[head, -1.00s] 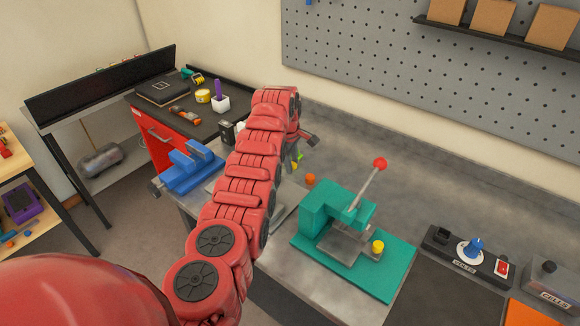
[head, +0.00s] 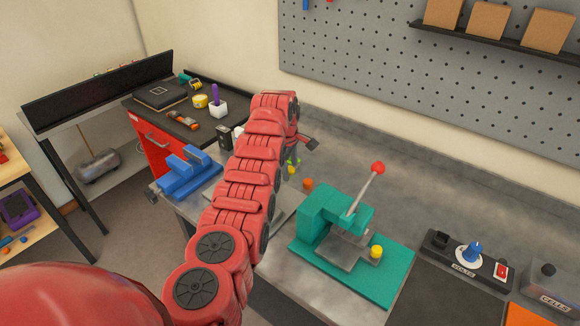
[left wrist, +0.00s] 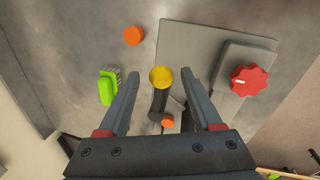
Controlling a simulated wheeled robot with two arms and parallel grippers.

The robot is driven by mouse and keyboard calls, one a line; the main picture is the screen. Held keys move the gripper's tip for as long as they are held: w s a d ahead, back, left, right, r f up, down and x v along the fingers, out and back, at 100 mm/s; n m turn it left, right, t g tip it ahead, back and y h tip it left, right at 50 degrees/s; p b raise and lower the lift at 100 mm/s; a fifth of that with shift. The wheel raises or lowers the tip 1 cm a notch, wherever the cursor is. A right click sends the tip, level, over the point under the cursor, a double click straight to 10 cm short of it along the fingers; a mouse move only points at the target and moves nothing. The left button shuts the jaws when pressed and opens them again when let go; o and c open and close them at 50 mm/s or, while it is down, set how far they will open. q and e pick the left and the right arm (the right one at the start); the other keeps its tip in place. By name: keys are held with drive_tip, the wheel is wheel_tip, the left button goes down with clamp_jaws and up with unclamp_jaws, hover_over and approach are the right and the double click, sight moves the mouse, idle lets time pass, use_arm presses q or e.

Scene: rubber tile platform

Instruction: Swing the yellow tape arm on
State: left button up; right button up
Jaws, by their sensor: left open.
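A short dark arm (left wrist: 158,103) with a round yellow end (left wrist: 161,77) shows in the left wrist view, beside a grey plate. An orange piece (left wrist: 168,122) is at its lower end. My left gripper (left wrist: 161,73) is open, with one finger on each side of the yellow end. I see no clear contact with either finger. In the head view a little yellow (head: 291,170) shows beside my left arm, which hides most of this fixture. My right gripper is not in view.
The left wrist view shows a red knob (left wrist: 249,80) on a grey block, a green-handled brush (left wrist: 108,88) and an orange disc (left wrist: 134,35). A teal press (head: 325,212) with a red-tipped lever stands right of my arm. A blue vise (head: 188,172) is left.

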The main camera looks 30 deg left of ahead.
use_arm(q)
drive_tip(key=shift+r, duration=0.1)
drive_tip(key=s+r+b, duration=0.2)
drive_tip(key=s+r, duration=0.1)
drive_tip(key=r, duration=1.4)
drive_tip(key=shift+s+b, duration=0.2)
drive_tip(key=shift+b, duration=0.2)
